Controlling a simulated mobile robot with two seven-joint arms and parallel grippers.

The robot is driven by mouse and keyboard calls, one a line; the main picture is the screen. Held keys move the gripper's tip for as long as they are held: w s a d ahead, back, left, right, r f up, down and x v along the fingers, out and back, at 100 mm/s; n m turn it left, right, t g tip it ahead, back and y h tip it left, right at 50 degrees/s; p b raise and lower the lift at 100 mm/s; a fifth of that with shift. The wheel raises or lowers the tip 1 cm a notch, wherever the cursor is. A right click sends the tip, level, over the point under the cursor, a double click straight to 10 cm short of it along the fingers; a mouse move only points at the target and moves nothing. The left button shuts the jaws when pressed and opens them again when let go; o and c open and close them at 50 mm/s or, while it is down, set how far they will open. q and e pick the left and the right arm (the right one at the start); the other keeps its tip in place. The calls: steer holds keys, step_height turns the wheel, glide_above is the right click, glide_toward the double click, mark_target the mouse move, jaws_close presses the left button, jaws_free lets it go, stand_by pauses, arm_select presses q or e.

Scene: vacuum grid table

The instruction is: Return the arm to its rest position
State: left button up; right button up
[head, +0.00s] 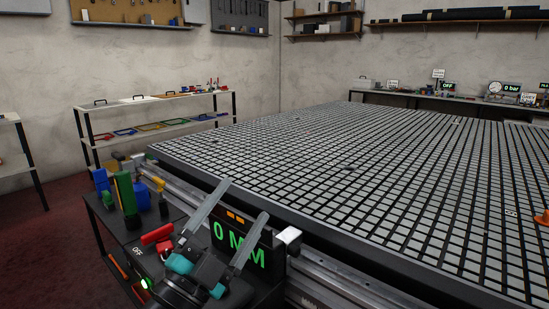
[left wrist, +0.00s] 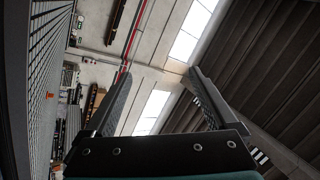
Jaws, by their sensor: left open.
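My left gripper (head: 233,217) is at the lower middle of the head view. Its two grey fingers are spread apart with nothing between them, and they point up in front of the dark console. In the left wrist view, the open fingers (left wrist: 157,98) frame the far wall, windows and roof. The vacuum grid table (head: 400,180) lies beyond the gripper, with its pale squares and black grooves bare near the gripper. In the left wrist view, the table's grid (left wrist: 42,70) runs along the left edge. My right gripper is in neither view.
A console with a green "0 MM" display (head: 238,245) stands behind the gripper. A side tray carries green (head: 125,192) and blue (head: 142,195) items and a red handle (head: 157,234). A metal rail (head: 340,283) runs along the table's edge. An orange cone (head: 543,217) is at the far right.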

arm_select(q)
steer(key=s+a+f+n+g+y, duration=0.2)
steer(key=a+f+n+g+y, duration=0.1)
steer(key=a+f+n+y, duration=0.5)
steer(key=s+a+f+n+g+y, duration=0.2)
steer(key=a+f+n+y, duration=0.3)
steer(key=f, duration=0.5)
steer(key=s+d+f+n+g+h, duration=0.1)
steer(key=s+f+g, duration=0.55)
steer(key=s, duration=0.35)
steer(key=s+d+f+n+g, duration=0.1)
steer(key=s+f+g, duration=0.4)
steer(key=s+f, duration=0.4)
steer(key=s+f+g, duration=0.1)
steer(key=s+f, duration=0.2)
steer(key=f, duration=2.1)
steer(key=s+a+r+g+p, duration=0.1)
steer(key=s+r+p, duration=1)
steer(key=p, duration=1.2)
steer(key=s+a, duration=0.1)
steer(key=s, duration=0.3)
steer(key=shift+s+r, duration=0.2)
steer(key=shift+r, duration=0.2)
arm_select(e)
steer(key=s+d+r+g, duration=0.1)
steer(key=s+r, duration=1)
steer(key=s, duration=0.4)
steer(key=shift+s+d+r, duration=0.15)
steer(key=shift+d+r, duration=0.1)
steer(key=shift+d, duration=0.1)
